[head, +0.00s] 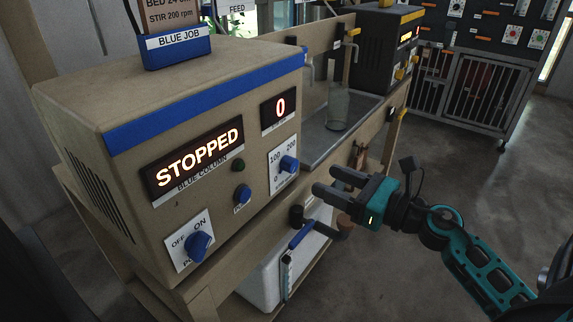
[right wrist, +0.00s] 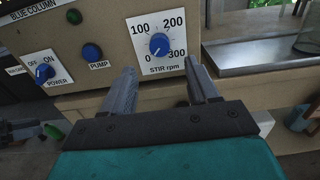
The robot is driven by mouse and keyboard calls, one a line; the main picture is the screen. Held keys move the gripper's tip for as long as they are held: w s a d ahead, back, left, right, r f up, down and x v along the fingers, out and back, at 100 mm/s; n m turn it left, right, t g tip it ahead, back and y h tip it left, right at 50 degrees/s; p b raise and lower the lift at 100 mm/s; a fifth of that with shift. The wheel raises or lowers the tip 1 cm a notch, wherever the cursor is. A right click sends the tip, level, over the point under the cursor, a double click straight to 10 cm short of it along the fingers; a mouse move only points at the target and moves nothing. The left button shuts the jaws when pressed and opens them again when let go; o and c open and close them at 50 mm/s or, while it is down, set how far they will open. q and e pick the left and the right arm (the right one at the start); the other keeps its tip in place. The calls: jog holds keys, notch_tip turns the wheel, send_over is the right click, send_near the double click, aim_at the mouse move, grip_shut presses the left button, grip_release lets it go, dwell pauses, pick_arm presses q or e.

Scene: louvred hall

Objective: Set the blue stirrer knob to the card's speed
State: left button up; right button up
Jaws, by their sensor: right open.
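The blue stirrer knob (head: 289,164) sits on a white dial plate at the right of the blue column's front panel. In the right wrist view the knob (right wrist: 159,44) is ringed by 0, 100, 200 and 300; I cannot tell its pointer's setting for sure. The displays read STOPPED (head: 199,157) and 0 (head: 281,106). The card (head: 168,14) above the BLUE JOB holder reads STIR 200 rpm. My right gripper (head: 327,180) is open and empty, in front of and below the knob, not touching it.
The blue power knob (head: 197,246) and blue pump button (head: 242,194) are left of the dial, with a green button (head: 238,165) above. A metal tray (head: 320,146) holds a glass vessel (head: 338,107). A second dark console (head: 386,50) stands beyond. A white bin (head: 262,283) is below.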

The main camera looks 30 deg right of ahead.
aim_at(295, 167)
jog(key=shift+p+x, duration=1.3)
jog(key=shift+x, duration=3.15)
grip_shut()
